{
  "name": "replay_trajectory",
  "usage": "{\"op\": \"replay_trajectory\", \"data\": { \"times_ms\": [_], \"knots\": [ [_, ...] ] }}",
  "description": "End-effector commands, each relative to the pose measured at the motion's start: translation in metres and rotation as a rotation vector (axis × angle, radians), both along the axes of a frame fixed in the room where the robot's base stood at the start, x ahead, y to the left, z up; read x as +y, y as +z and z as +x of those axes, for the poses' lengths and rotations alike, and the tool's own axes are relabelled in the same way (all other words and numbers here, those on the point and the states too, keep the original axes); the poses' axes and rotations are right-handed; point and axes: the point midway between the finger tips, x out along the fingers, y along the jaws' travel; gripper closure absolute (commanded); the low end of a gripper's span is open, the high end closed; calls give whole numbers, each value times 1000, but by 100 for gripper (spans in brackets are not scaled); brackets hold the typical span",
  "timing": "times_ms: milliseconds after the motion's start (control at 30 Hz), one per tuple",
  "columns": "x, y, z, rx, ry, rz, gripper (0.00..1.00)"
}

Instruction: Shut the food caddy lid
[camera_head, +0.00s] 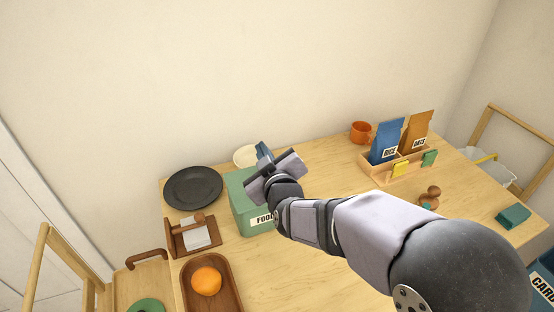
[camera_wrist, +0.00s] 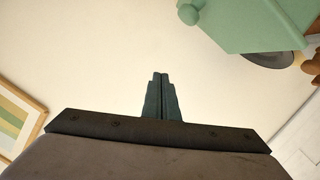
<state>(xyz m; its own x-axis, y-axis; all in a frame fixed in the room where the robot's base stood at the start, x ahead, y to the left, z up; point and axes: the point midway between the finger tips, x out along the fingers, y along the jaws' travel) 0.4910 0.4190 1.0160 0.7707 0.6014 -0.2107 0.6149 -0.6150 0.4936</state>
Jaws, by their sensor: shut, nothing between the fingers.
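The green food caddy (camera_head: 241,205), with a white label starting "FOOD", stands on the table left of centre in the head view. My gripper (camera_head: 263,150) is above and at the right rear of it, covering part of its top and label. The lid's position cannot be told there. A green body with a small rounded tab, apparently the caddy (camera_wrist: 245,25), shows at the upper right of the wrist view, apart from my fingers. My fingers (camera_wrist: 160,78) are together and empty, with plain wall behind them.
A dark plate (camera_head: 193,188) and a napkin holder (camera_head: 194,236) stand left of the caddy, a pale bowl (camera_head: 246,156) behind it. A wooden tray with an orange (camera_head: 206,281) is in front. A rack with bags (camera_head: 387,142) stands right; the table's middle is largely clear.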

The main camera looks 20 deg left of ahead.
Motion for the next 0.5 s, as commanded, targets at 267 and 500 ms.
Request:
{"op": "replay_trajectory", "data": {
  "times_ms": [267, 500],
  "knots": [
    [-30, 15, -31, -1, 1, 2, 100],
    [-54, 23, -54, -1, 1, 1, 100]
  ]
}}
